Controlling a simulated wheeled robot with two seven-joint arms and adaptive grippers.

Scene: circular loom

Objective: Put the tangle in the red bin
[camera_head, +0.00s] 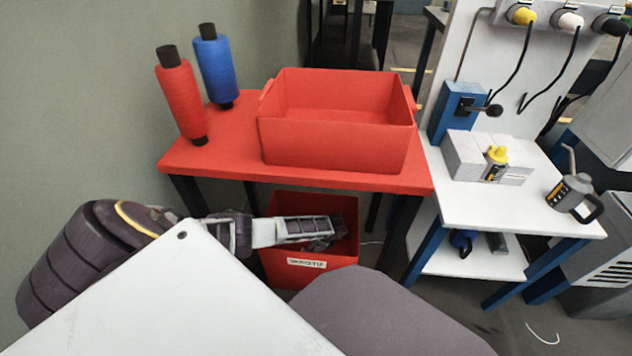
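A red bin (307,275) with a white label stands on the floor under the red table. My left arm comes in from the left, and my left gripper (326,239) is over the bin's opening, in front of its dark inside. Its fingers are small and dark here, so I cannot tell whether they are open or shut, or hold anything. I cannot make out a tangle for certain. A thin white strand (371,242) lies on the floor just right of the bin. My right gripper is not in view.
The red table (225,150) above the bin holds an empty red crate (335,145), a red spool (181,100) and a blue spool (215,70). A white table (480,205) with tools stands at right. Another white strand (541,335) lies on the floor.

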